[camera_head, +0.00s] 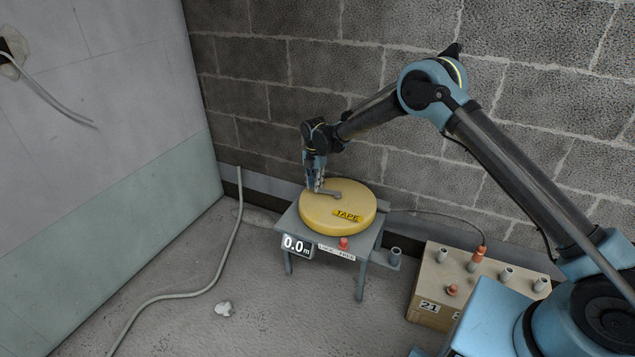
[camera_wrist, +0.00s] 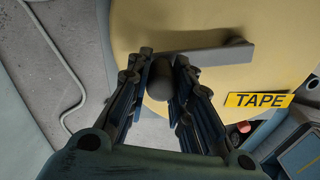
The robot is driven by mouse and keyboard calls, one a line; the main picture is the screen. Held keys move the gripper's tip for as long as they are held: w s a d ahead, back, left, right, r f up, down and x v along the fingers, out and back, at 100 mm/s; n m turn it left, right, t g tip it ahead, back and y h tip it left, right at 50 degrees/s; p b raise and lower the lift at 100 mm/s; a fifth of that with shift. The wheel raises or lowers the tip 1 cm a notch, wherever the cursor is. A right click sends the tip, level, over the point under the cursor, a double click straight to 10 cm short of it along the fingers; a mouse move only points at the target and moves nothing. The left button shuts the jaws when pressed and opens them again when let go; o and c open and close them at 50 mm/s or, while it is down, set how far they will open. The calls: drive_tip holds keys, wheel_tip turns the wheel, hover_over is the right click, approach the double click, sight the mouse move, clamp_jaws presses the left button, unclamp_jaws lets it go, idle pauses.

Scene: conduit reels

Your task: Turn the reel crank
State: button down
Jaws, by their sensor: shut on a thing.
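The yellow reel (camera_head: 325,215) with a "TAPE" label lies flat on a small grey stand (camera_head: 372,240) against the block wall. A grey crank arm (camera_head: 333,194) lies across its top; it also shows in the wrist view (camera_wrist: 225,53). My gripper (camera_head: 318,188) points down over the left part of the reel. In the wrist view my gripper (camera_wrist: 160,85) is shut on the dark, rounded crank knob (camera_wrist: 160,78), with a finger on each side of it. The knob's lower part is hidden.
A display (camera_head: 297,245) reading 0.0 m and a red knob (camera_head: 343,243) by a lock/free label sit on the stand's front. A box (camera_head: 428,283) with several pipe stubs stands at right. A loose conduit (camera_head: 228,240) lies on the floor at left.

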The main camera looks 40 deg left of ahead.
drive_tip(key=shift+d, duration=0.1)
drive_tip(key=c, duration=1.4)
unclamp_jaws()
wheel_tip(320, 180, up, 12)
